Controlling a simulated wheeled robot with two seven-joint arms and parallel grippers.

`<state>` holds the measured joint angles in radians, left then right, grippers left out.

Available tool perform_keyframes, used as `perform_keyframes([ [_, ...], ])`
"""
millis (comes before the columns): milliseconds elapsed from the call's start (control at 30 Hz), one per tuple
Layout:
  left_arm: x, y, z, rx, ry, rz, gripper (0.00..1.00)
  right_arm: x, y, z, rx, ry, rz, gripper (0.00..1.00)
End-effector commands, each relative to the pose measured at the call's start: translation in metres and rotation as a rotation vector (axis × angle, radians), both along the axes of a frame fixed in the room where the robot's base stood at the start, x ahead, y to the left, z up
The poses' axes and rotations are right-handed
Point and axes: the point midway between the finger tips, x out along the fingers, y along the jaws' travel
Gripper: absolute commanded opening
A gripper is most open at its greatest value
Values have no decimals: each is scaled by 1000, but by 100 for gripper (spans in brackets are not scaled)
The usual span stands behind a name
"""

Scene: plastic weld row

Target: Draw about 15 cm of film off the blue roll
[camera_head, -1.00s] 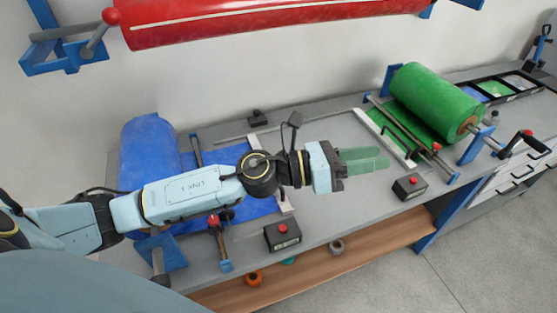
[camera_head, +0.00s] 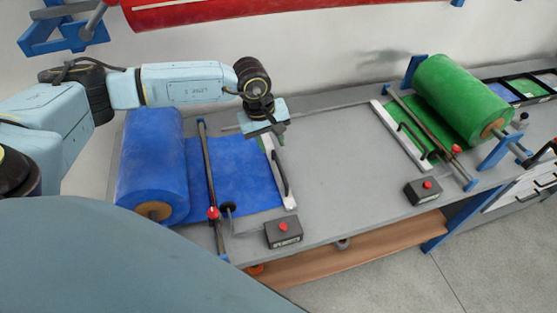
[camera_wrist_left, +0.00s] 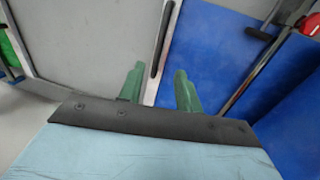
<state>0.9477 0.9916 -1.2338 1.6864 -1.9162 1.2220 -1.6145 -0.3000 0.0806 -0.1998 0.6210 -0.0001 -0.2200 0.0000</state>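The blue roll (camera_head: 152,160) lies at the left of the bench. Its flat blue film (camera_head: 245,180) runs right under a dark crossbar (camera_head: 208,165) to a white strip (camera_head: 289,198) with a black handle (camera_head: 280,172). My left gripper (camera_head: 267,144) is above the far end of the white strip, pointing down. My right gripper is not in view.
A black box with a red button (camera_head: 283,232) stands at the bench's front edge. A green roll (camera_head: 462,98) with its own film and strip is at the right. The grey bench (camera_head: 335,160) between the two stations is clear. A red roll (camera_head: 220,12) hangs above.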

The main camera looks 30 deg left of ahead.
Motion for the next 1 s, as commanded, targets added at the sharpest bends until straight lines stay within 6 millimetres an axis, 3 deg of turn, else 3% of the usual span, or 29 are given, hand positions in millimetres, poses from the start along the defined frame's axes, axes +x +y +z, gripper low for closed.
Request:
perform_keyframes([
  [200, 6, -7, -48, -2, 4, 0, 34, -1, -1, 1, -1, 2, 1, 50],
  [400, 11, -11, -77, -3, 2, 1, 34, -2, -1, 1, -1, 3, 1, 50],
  [600, 13, -12, -88, -2, 1, 1, 34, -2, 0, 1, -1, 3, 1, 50],
  [867, 13, -12, -89, -3, 0, 1, 34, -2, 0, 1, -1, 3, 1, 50],
  [1000, 13, -12, -89, -3, 0, 1, 16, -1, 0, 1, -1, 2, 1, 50],
])
